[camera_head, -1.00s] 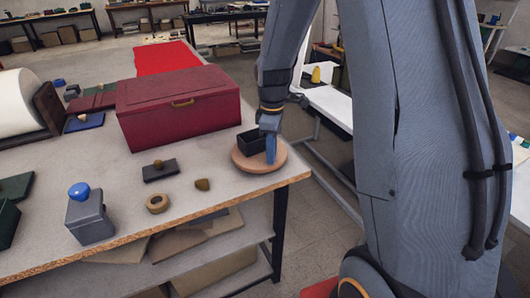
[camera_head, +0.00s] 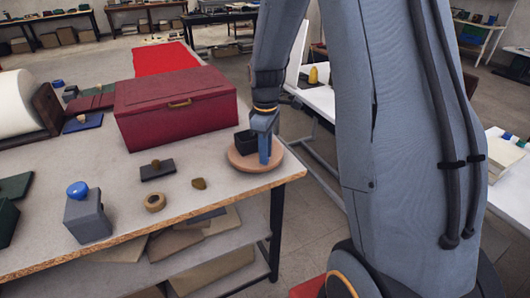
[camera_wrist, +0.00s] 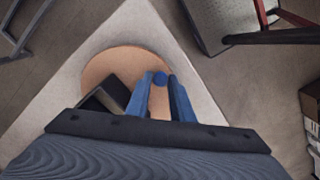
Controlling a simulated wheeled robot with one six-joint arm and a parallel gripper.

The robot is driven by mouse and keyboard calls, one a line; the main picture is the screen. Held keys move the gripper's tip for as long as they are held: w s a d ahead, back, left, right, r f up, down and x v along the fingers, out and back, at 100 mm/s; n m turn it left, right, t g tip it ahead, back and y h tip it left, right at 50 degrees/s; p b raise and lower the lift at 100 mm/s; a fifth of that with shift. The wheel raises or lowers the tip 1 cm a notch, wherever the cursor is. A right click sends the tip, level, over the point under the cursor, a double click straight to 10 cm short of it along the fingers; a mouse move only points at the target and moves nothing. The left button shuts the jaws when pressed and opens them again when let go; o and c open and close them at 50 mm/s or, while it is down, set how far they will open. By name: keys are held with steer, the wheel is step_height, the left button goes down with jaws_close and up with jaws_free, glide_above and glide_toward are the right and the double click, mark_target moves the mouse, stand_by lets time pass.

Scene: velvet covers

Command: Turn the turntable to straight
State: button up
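The turntable (camera_head: 238,162) is a round tan disc at the near right corner of the grey table; it also shows in the wrist view (camera_wrist: 100,72). A dark open-topped box (camera_head: 242,138) stands on it, partly hidden by my gripper; the box shows left of the fingers in the wrist view (camera_wrist: 108,97). A small blue peg (camera_wrist: 160,78) on the disc shows between my fingertips. My gripper (camera_head: 260,160) points down over the disc, its two blue fingers apart, one on each side of the peg (camera_wrist: 160,82). I cannot tell whether they press on it.
A dark red chest (camera_head: 175,105) stands behind left. A dark block with a knob (camera_head: 157,171), a tan ring (camera_head: 155,202), a small brown piece (camera_head: 199,183) and a grey box with a blue knob (camera_head: 87,220) lie in front. The table edge is close to the turntable.

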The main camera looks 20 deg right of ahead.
steer(key=shift+o, duration=1.4)
steer(key=shift+r, duration=0.1)
step_height(320, 180, up, 8)
steer(key=shift+f+b, duration=0.15)
steer(key=shift+b, duration=0.95)
steer(key=s+a+f+m, duration=0.2)
steer(key=s+m, duration=0.1)
steer(key=s, duration=0.2)
steer(key=s+a+f+m+t+b, duration=0.1)
steer(key=s+a+f+m, duration=0.1)
steer(key=s, duration=0.4)
steer(key=s+a+f+m, duration=0.2)
steer(key=s+m, duration=0.2)
steer(key=s, duration=0.1)
steer(key=shift+s+a+f+m+b, duration=0.25)
steer(key=shift+s+a+m+b, duration=0.05)
steer(key=shift+a+m+b, duration=0.1)
